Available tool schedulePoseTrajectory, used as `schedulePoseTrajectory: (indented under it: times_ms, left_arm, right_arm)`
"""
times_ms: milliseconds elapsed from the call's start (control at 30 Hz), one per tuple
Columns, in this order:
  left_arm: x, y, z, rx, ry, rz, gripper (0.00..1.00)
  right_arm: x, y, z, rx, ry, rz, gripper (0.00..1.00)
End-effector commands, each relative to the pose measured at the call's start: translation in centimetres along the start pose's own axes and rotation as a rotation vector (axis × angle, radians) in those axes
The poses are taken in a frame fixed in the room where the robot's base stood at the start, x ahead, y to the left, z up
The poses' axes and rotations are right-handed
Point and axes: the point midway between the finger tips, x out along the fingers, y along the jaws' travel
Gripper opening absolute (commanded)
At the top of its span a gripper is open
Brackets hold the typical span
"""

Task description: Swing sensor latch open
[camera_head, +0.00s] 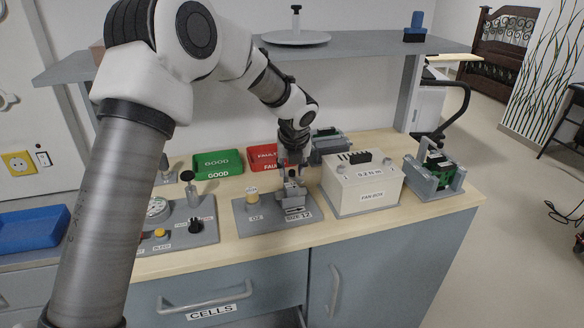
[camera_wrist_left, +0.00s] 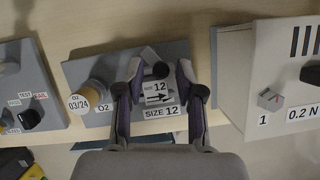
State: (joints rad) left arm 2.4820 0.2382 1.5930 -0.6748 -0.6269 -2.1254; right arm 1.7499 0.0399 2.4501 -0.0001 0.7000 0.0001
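The sensor station is a grey plate (camera_head: 243,218) marked O2 and SIZE 12, on the wooden counter. A gold-topped O2 sensor (camera_head: 252,195) stands at the plate's left. My left gripper (camera_head: 289,178) is over the block, pointing down. In the left wrist view its fingers (camera_wrist_left: 161,75) are spread on either side of the block and knob; contact is unclear. My right gripper is not seen.
A white FAN BOX tester (camera_head: 362,193) stands close on the right. A panel with a gauge and black dial (camera_head: 196,226) is on the left. Green GOOD (camera_head: 218,163) and red FAULT (camera_head: 262,157) trays lie behind. A grey shelf (camera_head: 350,48) spans above the counter.

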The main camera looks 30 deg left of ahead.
Motion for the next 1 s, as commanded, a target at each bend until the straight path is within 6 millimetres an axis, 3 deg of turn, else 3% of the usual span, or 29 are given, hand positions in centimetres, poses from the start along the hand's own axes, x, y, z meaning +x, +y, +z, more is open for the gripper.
schedulePoseTrajectory:
  times_ms: [33, 67, 567, 1000]
  left_arm:
    - [0.0, 0.0, 0.0, 0.000, 0.000, 0.000, 0.11]
    - [0.0, 0.0, 0.0, 0.000, 0.000, 0.000, 0.01]
    - [-0.1, -0.1, 0.1, -0.040, 0.001, 0.019, 0.00]
    - [-0.3, -0.6, 0.7, -0.319, 0.003, 0.137, 0.00]
  right_arm:
    - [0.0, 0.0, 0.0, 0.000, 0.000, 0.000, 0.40]
    - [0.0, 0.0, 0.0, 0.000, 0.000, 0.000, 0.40]
    - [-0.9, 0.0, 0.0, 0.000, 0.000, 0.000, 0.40]
    - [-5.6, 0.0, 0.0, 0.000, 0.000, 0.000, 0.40]
